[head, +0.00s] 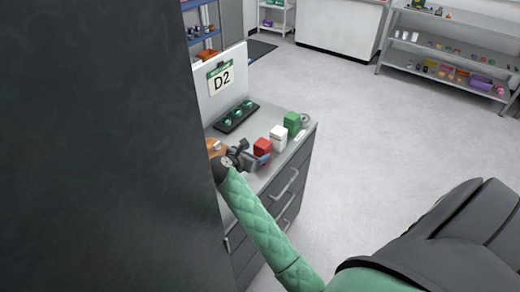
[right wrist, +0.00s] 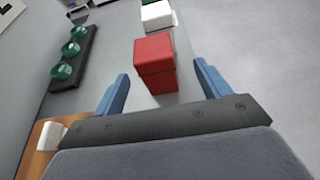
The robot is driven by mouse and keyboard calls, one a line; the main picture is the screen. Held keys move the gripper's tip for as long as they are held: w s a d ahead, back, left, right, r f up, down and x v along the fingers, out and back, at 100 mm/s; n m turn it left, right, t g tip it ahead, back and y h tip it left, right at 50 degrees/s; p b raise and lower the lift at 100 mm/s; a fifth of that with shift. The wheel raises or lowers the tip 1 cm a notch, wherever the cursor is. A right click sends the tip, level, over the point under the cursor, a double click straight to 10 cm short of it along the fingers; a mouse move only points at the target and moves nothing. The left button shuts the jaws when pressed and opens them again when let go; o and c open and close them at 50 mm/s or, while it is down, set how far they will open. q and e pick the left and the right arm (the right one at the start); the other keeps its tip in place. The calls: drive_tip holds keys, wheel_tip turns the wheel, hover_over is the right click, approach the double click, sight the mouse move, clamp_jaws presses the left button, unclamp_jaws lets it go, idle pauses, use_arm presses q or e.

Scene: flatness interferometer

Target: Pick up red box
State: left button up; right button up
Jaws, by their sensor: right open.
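The red box (head: 262,146) stands on the grey cabinet top in the head view, in front of a white box (head: 279,136). In the right wrist view the red box (right wrist: 155,64) stands upright just ahead of the fingers. My right gripper (head: 256,160) is at the near side of the red box in the head view. Its two blue fingers are spread apart and empty in the right wrist view (right wrist: 160,90), with the red box ahead between their lines. I cannot tell whether the fingertips reach beside it. My left gripper is not in view.
A green box (head: 292,121) stands behind the white box. A black tray with several green round items (head: 236,116) lies left of the boxes. A board marked D2 (head: 222,80) stands at the back. The cabinet top's (head: 296,150) right edge is close to the boxes.

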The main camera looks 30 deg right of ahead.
sight(259, 149)
drive_tip(key=shift+w+x, duration=0.25)
drive_tip(key=shift+x, duration=3.1)
drive_tip(key=shift+w+a, duration=0.1)
drive_tip(key=shift+f, duration=0.1)
drive_tip(key=c, duration=1)
drive_tip(key=shift+c, duration=0.6)
